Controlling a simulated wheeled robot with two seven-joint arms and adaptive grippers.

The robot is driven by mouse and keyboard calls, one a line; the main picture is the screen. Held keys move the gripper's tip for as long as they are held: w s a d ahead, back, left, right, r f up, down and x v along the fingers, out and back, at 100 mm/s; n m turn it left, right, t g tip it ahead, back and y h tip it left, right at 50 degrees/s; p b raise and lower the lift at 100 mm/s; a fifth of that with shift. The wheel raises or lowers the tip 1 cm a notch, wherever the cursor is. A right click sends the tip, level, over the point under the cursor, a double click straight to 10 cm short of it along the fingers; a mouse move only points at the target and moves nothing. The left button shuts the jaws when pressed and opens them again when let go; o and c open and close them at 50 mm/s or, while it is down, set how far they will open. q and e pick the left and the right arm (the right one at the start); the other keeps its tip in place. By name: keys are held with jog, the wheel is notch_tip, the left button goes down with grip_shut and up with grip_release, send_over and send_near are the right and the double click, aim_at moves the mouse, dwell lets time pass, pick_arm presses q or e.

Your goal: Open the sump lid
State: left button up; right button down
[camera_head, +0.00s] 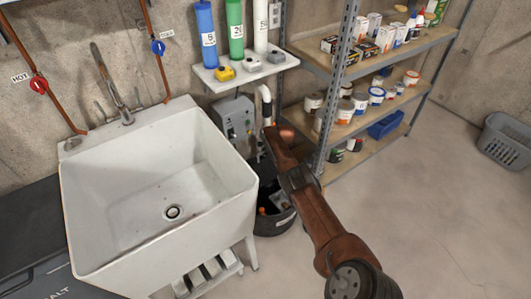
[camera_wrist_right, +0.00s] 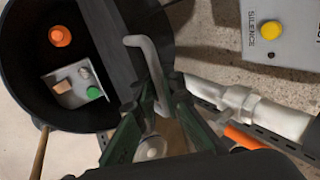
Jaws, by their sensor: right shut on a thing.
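The sump is a round black basin (camera_head: 270,226) on the floor, right of the sink; its open part also shows in the wrist view (camera_wrist_right: 42,100). An orange item (camera_wrist_right: 60,36) and a small pale box with a green knob (camera_wrist_right: 76,84) show inside. A dark flat panel (camera_wrist_right: 108,42), seemingly the lid, crosses the basin; I cannot tell its tilt. A bent grey handle (camera_wrist_right: 146,52) rises beside it. My right gripper (camera_wrist_right: 156,104) is shut on this handle. In the head view my right arm hides the gripper's fingertips and part of the basin. My left gripper is out of view.
The white sink (camera_head: 160,190) stands close on the left. A grey control box (camera_head: 238,122) is on the wall behind; its yellow button (camera_wrist_right: 270,29) shows near the wrist. A pale pipe (camera_wrist_right: 240,100) runs close by. Loaded metal shelves (camera_head: 345,90) stand right; front-right floor is clear.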

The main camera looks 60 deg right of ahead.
jog(key=shift+w+d+r, duration=0.1)
jog(key=shift+d+r, duration=0.05)
jog(key=shift+r, duration=0.1)
jog(key=c, duration=2.3)
grip_release()
jog(key=shift+o, duration=1.3)
jog(key=shift+f, duration=0.15)
jog(key=shift+a, duration=0.25)
